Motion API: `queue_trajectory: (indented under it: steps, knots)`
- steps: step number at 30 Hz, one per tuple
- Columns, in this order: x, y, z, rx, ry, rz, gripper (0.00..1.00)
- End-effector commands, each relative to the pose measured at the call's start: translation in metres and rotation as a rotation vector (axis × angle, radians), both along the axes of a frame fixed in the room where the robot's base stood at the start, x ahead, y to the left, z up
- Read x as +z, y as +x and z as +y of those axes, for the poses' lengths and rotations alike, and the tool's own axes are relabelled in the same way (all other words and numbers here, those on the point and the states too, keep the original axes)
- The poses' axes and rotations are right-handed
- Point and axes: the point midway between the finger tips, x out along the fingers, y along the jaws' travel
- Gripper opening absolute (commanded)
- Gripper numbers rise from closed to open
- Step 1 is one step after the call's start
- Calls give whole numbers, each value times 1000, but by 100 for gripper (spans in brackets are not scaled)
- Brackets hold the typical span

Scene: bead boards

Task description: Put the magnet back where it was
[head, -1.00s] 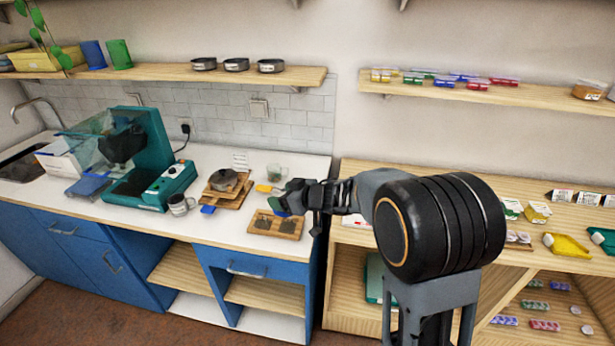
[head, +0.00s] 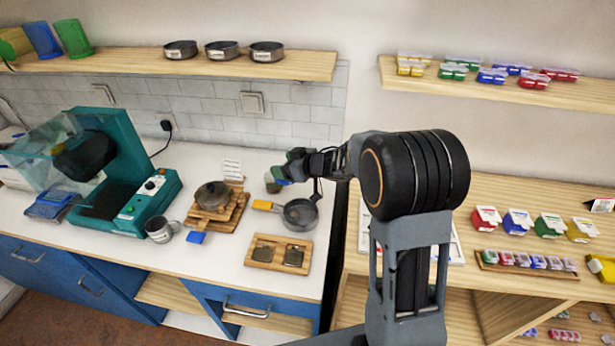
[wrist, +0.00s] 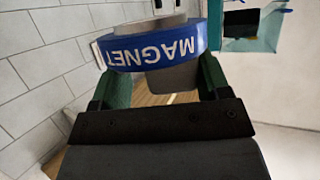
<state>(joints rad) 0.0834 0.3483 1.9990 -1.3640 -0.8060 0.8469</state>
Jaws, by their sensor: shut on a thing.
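The magnet (wrist: 155,45) is a blue round piece with a grey top and the white word MAGNET, upside down in the wrist view. My gripper (wrist: 160,85) is shut on it, with a green finger at each side. In the head view my gripper (head: 284,170) is in the air over the back of the white counter, above and behind a small pan (head: 300,216). The magnet's former place cannot be told from these frames.
A wooden tray (head: 279,266) with two dark pieces lies at the counter's front. A pot on stacked boards (head: 215,213), a mug (head: 160,230) and a teal machine (head: 150,195) stand left. A wooden shelf (head: 180,63) hangs above.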

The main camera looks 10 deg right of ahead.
Motion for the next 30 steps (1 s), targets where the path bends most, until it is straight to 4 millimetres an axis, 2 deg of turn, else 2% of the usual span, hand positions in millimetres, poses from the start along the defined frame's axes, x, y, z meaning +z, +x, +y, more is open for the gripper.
queue_trajectory:
  steps: [1,6,12,22,30]
  knots:
    - [-5,9,-14,-7,1,3,36]
    - [-25,34,-48,-4,0,3,36]
    - [-59,49,-66,1,0,2,36]
    - [-78,58,-78,4,0,-1,36]
    - [-107,60,-80,4,1,0,36]
